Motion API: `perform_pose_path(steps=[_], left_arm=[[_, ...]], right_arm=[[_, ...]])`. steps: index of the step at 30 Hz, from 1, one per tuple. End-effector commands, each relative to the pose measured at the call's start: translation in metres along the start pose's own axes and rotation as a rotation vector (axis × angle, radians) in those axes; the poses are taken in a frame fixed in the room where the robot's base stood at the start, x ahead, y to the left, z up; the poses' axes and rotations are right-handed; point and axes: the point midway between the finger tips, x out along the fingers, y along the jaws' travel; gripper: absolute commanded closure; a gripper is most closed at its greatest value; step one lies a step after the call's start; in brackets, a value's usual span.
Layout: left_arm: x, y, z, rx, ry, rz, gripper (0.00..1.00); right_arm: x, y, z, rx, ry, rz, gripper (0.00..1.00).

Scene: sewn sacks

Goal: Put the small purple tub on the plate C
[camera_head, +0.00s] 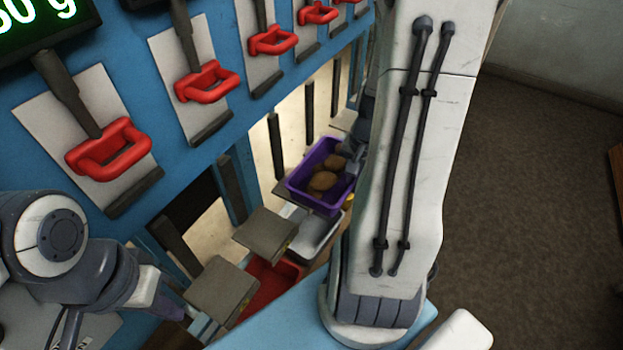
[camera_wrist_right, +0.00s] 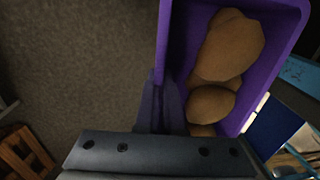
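The small purple tub (camera_head: 318,182) holds several brown, potato-like lumps (camera_head: 323,180). It is over or on a grey square plate (camera_head: 283,187), the farthest of the three plates I see; I cannot tell whether it touches. No letter is readable on the plates. My right gripper (camera_head: 350,160) is at the tub's right wall, partly hidden by my arm. In the right wrist view the fingers (camera_wrist_right: 164,105) pinch the wall of the purple tub (camera_wrist_right: 262,80). My left gripper (camera_head: 172,306) is at lower left, away from the tub; its fingertips are unclear.
Two nearer grey plates (camera_head: 264,236) (camera_head: 222,288) are bare. A red tray (camera_head: 268,276) and a grey-white tray (camera_head: 318,230) sit below the plates. A blue panel (camera_head: 140,40) with red handles (camera_head: 108,150) stands behind. Open floor (camera_head: 530,180) lies at right.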

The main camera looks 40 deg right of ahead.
Motion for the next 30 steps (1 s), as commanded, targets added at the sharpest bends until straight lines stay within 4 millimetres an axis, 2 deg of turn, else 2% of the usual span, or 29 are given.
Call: perform_pose_path(steps=[1,6,13,19,26,30], left_arm=[[-0.004,0.0,0.0,0.0,0.0,0.0,1.0],[-0.012,0.001,-0.001,-0.001,0.0,0.0,1.0],[-0.02,0.002,-0.001,-0.001,0.0,0.0,1.0],[-0.021,0.002,-0.001,-0.001,0.0,0.0,1.0],[-0.017,0.001,-0.001,-0.001,0.0,0.0,1.0],[-0.017,0.001,-0.001,-0.001,0.0,0.0,1.0]], right_arm=[[0.006,-0.012,-0.003,-0.007,-0.004,0.001,1.0],[0.031,-0.044,-0.012,-0.008,-0.003,0.002,1.0],[0.055,-0.076,-0.024,-0.003,0.001,0.0,1.0],[0.066,-0.083,-0.026,0.0,0.002,-0.001,1.0],[0.098,-0.079,-0.026,0.0,0.001,0.0,1.0],[0.102,-0.079,-0.027,-0.001,0.004,-0.001,1.0]])
